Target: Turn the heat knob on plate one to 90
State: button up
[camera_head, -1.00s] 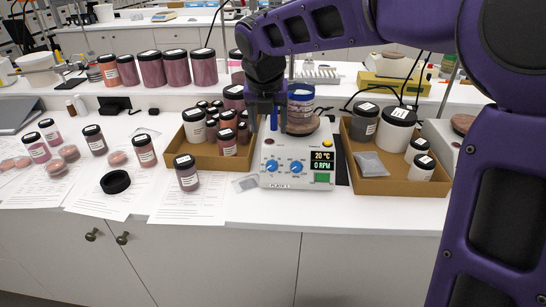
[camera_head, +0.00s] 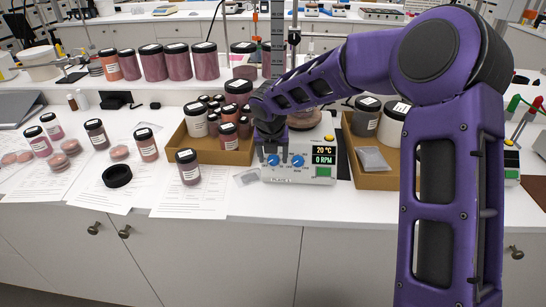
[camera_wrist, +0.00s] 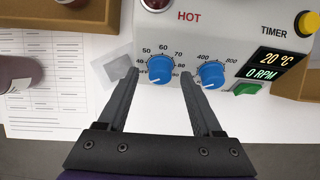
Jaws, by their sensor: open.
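Plate one is a pale hotplate (camera_head: 292,176) with two blue knobs on its front panel. Its display (camera_wrist: 270,65) reads 20 °C and 0 RPM. In the wrist view the left blue knob (camera_wrist: 160,69) has a scale with 40 to 80 and OFF visible; the right blue knob (camera_wrist: 212,74) has a scale with 400 and 800. My gripper (camera_wrist: 161,83) is open, its two fingers on either side of the left knob. The right finger lies between the two knobs. Whether either finger touches a knob cannot be told. In the head view my gripper (camera_head: 270,148) is in front of the panel.
A cardboard tray of jars (camera_head: 185,145) stands left of the plate, another tray (camera_head: 372,182) right of it. A labelled jar (camera_head: 188,168) and a black ring (camera_head: 117,176) are on papers at the left. A green switch (camera_wrist: 247,88) sits beside the right knob.

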jog(key=shift+w+f, duration=0.1)
jog(key=shift+f, duration=0.1)
grip_shut()
dwell(0.3)
